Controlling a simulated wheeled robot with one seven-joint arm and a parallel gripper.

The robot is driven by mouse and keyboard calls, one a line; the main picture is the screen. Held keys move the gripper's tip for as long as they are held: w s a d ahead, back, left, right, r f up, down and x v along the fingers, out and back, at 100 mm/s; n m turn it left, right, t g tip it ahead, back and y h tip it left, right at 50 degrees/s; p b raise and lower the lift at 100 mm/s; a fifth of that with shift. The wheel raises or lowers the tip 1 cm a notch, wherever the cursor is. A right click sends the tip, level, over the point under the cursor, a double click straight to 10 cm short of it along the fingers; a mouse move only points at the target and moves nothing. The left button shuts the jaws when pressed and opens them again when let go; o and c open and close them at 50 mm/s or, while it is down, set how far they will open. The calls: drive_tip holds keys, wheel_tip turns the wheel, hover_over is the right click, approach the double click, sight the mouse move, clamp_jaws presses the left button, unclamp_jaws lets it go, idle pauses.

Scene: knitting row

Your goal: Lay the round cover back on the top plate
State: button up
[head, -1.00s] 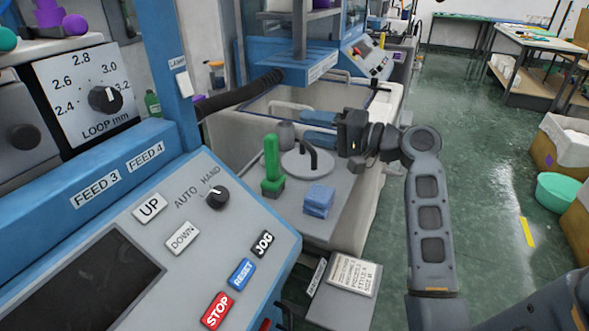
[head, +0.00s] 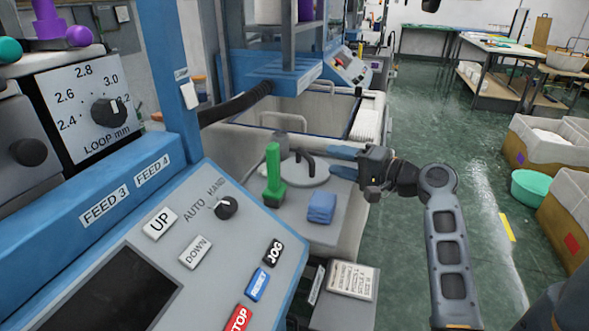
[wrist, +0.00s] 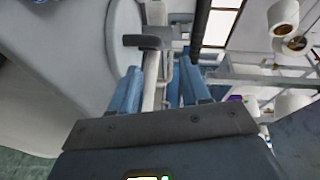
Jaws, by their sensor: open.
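The round cover (head: 318,180) is a light grey disc with a black bent handle (head: 303,158). It appears to lie flat on the grey top plate (head: 300,232), towards its back. My gripper (head: 333,161) is open, with its blue fingers level and pointing left, just right of the handle and over or beside the cover's right side. Nothing is between the fingers. In the wrist view, the cover (wrist: 82,45) is at upper left, and the handle (wrist: 146,42) shows just beyond the open fingers (wrist: 160,82). What lies under the cover is hidden.
A green upright brush (head: 272,172) stands left of the cover. A folded blue cloth (head: 321,208) lies in front. The control panel (head: 190,240) fills the near left. A dark hose (head: 235,103) runs behind.

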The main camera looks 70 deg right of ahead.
sight(305, 162)
drive_tip(key=shift+p+x, duration=0.65)
drive_tip(key=shift+x, duration=3.25)
drive_tip(key=shift+s+f, duration=0.1)
drive_tip(key=shift+f, duration=0.05)
clamp_jaws()
